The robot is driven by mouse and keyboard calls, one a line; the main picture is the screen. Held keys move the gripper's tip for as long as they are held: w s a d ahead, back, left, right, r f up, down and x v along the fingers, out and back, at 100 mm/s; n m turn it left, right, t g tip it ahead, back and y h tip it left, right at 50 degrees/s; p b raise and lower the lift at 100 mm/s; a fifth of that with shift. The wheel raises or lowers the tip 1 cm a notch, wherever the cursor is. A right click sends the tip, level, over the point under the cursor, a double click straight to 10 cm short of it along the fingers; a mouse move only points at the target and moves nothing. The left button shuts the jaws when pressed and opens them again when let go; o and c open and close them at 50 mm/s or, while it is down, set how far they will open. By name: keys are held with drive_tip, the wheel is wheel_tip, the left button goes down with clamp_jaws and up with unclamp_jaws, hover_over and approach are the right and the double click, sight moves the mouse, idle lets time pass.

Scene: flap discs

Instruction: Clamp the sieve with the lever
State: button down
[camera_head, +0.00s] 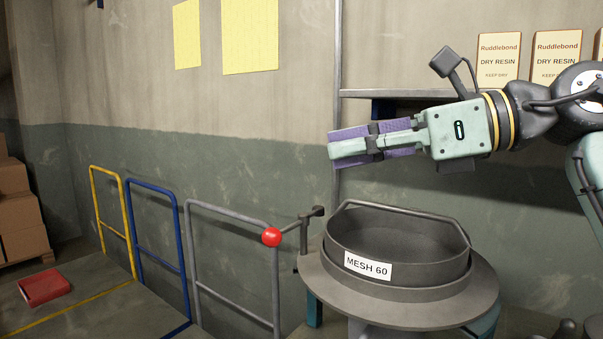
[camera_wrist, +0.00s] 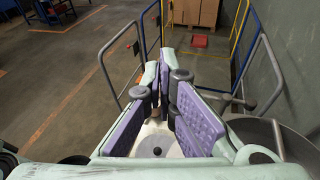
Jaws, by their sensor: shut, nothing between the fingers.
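The sieve (camera_head: 400,257) is a dark round pan with a raised bar handle and a "MESH 60" label, seated on a grey round base (camera_head: 460,309). The lever (camera_head: 291,229) is a grey arm with a red ball knob (camera_head: 272,237), on a post at the left edge of the base. Its knob points left, away from the sieve. My gripper (camera_head: 333,146) is shut and empty, above the lever and sieve, pointing left.
Grey (camera_head: 236,215), blue (camera_head: 153,187) and yellow (camera_head: 106,170) rails stand left of the base. A shelf (camera_head: 400,93) with resin boxes (camera_head: 500,57) is behind my arm. A red book-like object (camera_head: 44,287) lies on the floor. Air left of my gripper is clear.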

sight(297, 224)
drive_tip(key=d+f+m+h, duration=0.1)
drive_tip(key=d+f+h, duration=0.4)
drive_tip(key=f, duration=0.5)
drive_tip(key=shift+w+d, duration=0.15)
drive_tip(key=shift+w, duration=0.3)
drive_tip(key=shift+f, duration=0.15)
drive_tip(key=a+r+p+x, duration=0.1)
drive_tip(key=r+p+x, duration=0.1)
drive_tip(key=x, duration=1)
drive_tip(key=shift+w+a+p, duration=0.3)
drive_tip(key=shift+a+p, duration=0.4)
drive_tip(key=shift+p, duration=0.05)
drive_tip(key=shift+f+b, duration=0.1)
drive_tip(key=shift+b, duration=0.2)
drive_tip(key=shift+a, duration=0.15)
